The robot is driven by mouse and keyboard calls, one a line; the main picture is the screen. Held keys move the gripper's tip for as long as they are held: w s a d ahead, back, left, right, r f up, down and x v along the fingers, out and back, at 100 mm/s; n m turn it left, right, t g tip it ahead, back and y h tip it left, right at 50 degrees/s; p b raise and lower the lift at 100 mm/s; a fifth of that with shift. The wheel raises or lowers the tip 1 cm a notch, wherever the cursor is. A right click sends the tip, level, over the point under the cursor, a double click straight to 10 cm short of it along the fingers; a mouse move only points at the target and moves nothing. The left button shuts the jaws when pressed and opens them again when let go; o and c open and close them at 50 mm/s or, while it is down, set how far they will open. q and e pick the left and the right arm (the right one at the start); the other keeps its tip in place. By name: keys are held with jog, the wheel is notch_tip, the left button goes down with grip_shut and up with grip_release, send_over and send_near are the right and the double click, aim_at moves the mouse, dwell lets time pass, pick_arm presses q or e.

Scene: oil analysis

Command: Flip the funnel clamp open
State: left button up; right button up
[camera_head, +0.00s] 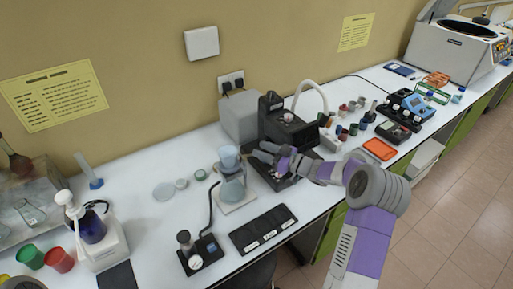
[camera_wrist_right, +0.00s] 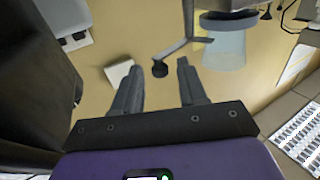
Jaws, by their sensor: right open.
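A pale blue funnel (camera_head: 229,157) stands on a glass flask (camera_head: 232,188) on a small white plate in the head view. The wrist view shows the clear funnel cup (camera_wrist_right: 224,48) beside a dark ring. The funnel clamp (camera_wrist_right: 187,32) shows there as a thin grey metal arm, ending in a black knob (camera_wrist_right: 160,69). My right gripper (camera_head: 254,151) is just right of the funnel in the head view. In the wrist view its two fingers (camera_wrist_right: 159,66) are apart, with the knob between their tips in the picture; I cannot tell whether they touch it. My left gripper is not in view.
A black machine (camera_head: 285,125) stands behind my right arm. A black tray (camera_head: 262,229) and a small black device (camera_head: 201,254) lie in front of the flask. A white dispenser with a purple bottle (camera_head: 92,228) stands at left.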

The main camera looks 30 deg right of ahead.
jog(key=shift+v, duration=2.15)
